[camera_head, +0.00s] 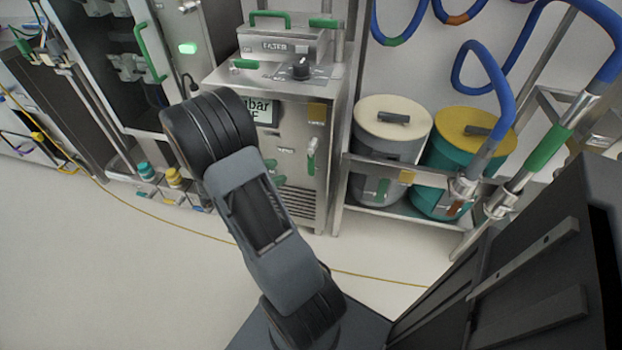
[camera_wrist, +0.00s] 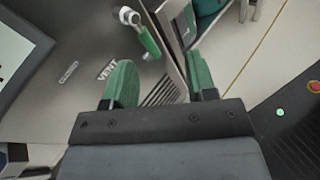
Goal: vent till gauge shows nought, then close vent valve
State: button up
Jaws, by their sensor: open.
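The vent valve (camera_wrist: 139,31) has a metal pivot and a green lever, beside the label VENT (camera_wrist: 107,70) on the steel panel. In the head view the valve (camera_head: 312,150) is on the cabinet's front, near its right edge. My gripper (camera_wrist: 161,80) is open and empty. Its green fingertips are short of the lever in the picture and apart from it. In the head view only green bits of my gripper (camera_head: 274,172) show past my arm. The gauge display (camera_head: 266,110) shows part of "mbar" and an "E"; my arm hides its number.
A filter box (camera_head: 282,45) with a green handle and a black knob (camera_head: 300,68) are on top of the cabinet. A rack to the right holds a grey drum (camera_head: 385,150) and a teal drum (camera_head: 450,160). A yellow cable (camera_head: 385,280) crosses the open floor.

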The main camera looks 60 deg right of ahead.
aim_at(311, 160)
jog(key=w+d+f+n+t+h+b, duration=0.1)
jog(key=w+d+f+n+h+b, duration=0.2)
jog(key=f, duration=0.5)
jog(key=shift+n+t, duration=0.3)
jog(key=shift+n, duration=0.2)
jog(key=b+x, duration=0.1)
jog(key=x, duration=0.4)
jog(key=b+x, duration=0.1)
jog(key=x, duration=0.3)
jog(key=b+x, duration=0.1)
jog(key=x, duration=0.4)
jog(key=shift+s+d+r, duration=0.15)
jog(key=shift+s+d, duration=0.1)
jog(key=shift+s, duration=0.2)
jog(key=shift+c, duration=0.3)
grip_shut()
